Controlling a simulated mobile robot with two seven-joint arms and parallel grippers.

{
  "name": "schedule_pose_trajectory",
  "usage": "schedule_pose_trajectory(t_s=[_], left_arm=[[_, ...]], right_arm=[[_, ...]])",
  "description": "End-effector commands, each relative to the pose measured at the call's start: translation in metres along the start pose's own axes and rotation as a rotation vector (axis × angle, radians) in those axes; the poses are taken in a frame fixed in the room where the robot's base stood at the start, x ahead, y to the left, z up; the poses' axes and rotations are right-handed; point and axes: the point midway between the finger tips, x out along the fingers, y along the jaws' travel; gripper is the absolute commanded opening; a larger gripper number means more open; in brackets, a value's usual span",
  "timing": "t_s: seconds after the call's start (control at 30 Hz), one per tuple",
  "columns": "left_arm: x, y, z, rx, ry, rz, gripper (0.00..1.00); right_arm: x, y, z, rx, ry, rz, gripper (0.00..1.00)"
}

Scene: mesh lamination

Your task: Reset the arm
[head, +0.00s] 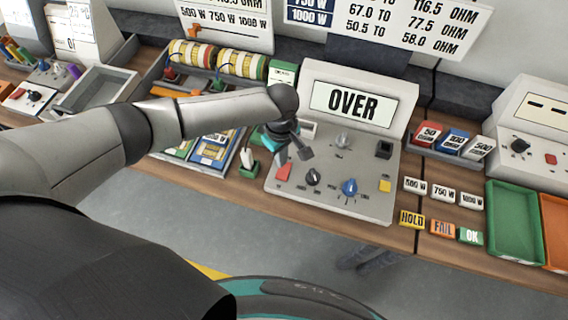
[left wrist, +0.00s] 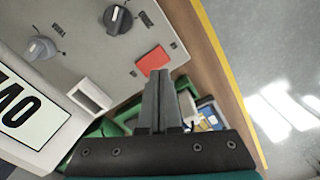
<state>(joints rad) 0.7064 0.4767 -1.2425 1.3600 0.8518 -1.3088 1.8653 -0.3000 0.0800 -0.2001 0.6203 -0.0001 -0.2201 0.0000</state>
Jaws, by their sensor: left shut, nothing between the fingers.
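My left arm (head: 190,118) reaches in from the left in the head view. Its gripper (head: 293,157) is over the left part of the grey tester console (head: 335,195), just above the red button (head: 283,172). In the left wrist view the gripper (left wrist: 158,75) has its fingers together and empty, with their tips close to the red button (left wrist: 153,59). I cannot tell whether they touch it. The console's screen (head: 352,104) reads "OVER". My right gripper is in neither view.
A black knob (head: 313,176), a blue knob (head: 349,187) and a yellow button (head: 385,185) are on the console. HOLD (head: 411,219), FAIL (head: 442,228) and OK (head: 470,236) tags lie right of it. A green tray (head: 515,222) stands further right.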

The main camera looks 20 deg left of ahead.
Motion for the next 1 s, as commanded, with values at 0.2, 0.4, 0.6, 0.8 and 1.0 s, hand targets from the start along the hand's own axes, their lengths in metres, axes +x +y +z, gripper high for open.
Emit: schedule_pose_trajectory(t_s=[0.2,0.4,0.6,0.8,1.0], left_arm=[[-0.009,0.000,0.000,0.000,-0.001,0.001,0.00],[-0.007,0.000,0.000,0.001,-0.001,0.000,0.00],[-0.007,0.000,0.000,0.001,-0.001,0.000,0.00],[-0.006,-0.001,0.021,0.077,-0.030,0.015,0.00],[-0.013,-0.007,0.093,0.386,-0.120,0.121,0.00]], right_arm=[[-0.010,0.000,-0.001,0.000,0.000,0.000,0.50],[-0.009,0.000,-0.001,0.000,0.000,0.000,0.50],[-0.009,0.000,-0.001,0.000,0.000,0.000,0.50],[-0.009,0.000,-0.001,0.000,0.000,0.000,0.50],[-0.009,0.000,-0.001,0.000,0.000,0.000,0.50]])
